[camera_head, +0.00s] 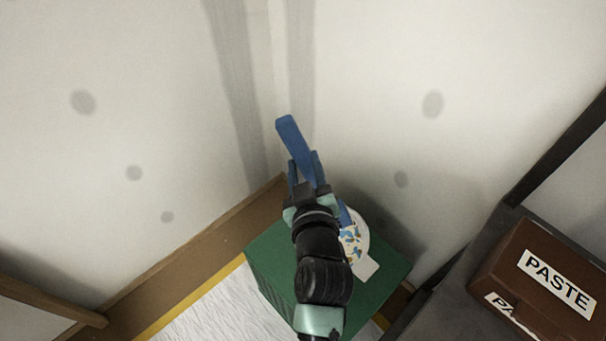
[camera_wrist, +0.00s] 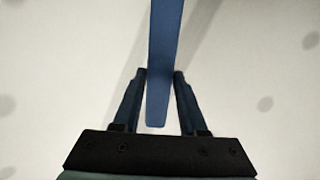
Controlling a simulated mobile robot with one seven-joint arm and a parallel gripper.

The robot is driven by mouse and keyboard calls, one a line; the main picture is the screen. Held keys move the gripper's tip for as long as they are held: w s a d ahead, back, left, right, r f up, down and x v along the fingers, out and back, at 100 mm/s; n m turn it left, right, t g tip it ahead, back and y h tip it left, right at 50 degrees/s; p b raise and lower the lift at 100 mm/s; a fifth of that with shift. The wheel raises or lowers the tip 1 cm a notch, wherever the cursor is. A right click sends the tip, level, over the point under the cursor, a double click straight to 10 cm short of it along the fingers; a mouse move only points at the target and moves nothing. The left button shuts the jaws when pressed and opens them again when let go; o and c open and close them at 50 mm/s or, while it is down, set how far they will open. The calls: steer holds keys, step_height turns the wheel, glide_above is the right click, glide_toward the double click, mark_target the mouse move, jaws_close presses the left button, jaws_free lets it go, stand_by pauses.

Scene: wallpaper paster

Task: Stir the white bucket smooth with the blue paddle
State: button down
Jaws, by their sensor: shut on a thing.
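The blue paddle (camera_head: 290,137) is a long flat bar that sticks up and tilts left from my gripper (camera_head: 305,167) in the head view. In the wrist view the paddle (camera_wrist: 165,60) runs between the two fingers of my gripper (camera_wrist: 160,75), which is shut on it. The white bucket (camera_head: 362,233) stands on the green block, partly hidden behind my arm. Blue and orange patches show on or in it. A short blue piece (camera_head: 344,213) shows at its left edge; I cannot tell if it belongs to the paddle.
The green block (camera_head: 385,290) stands in the corner between two pale walls with grey spots. A brown box marked PASTE (camera_head: 545,275) sits on a dark surface at the right. A brown skirting board (camera_head: 190,250) and white sheet (camera_head: 215,310) lie at the left.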

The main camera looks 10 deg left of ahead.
step_height(320, 180, down, 14)
steer(key=b, duration=1.2)
steer(key=shift+r+b, duration=0.2)
steer(key=shift+b, duration=0.15)
